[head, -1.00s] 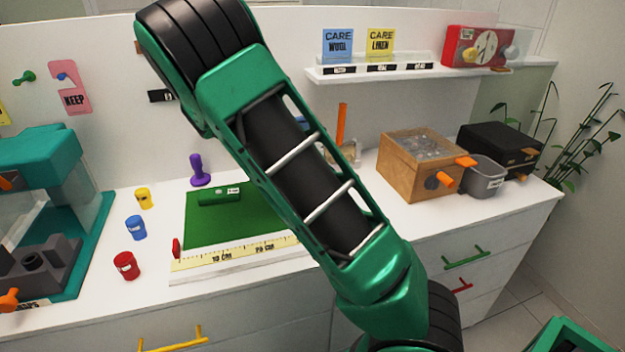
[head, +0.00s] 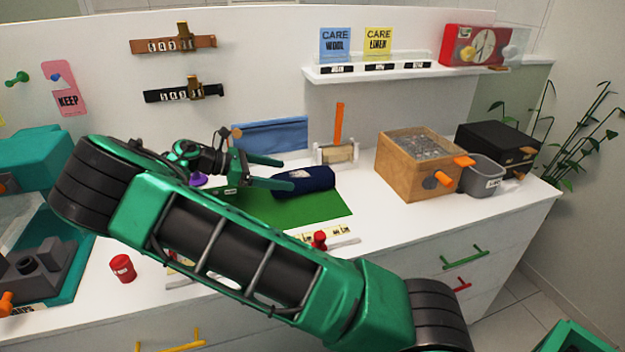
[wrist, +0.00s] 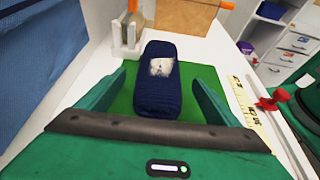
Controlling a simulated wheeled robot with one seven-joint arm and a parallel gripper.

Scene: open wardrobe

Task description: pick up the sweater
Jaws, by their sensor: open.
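The sweater (head: 303,181) is a dark navy folded roll with a pale patch, lying on the green mat (head: 325,207). It also shows in the wrist view (wrist: 158,92), lengthwise between the fingers. My gripper (head: 268,172) is open, its two green fingers pointing at the sweater's near end. In the wrist view my gripper (wrist: 158,85) has one finger on each side of the sweater, with a gap visible on both sides. My arm hides the left part of the mat in the head view.
A red spool (head: 123,268) stands at left.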

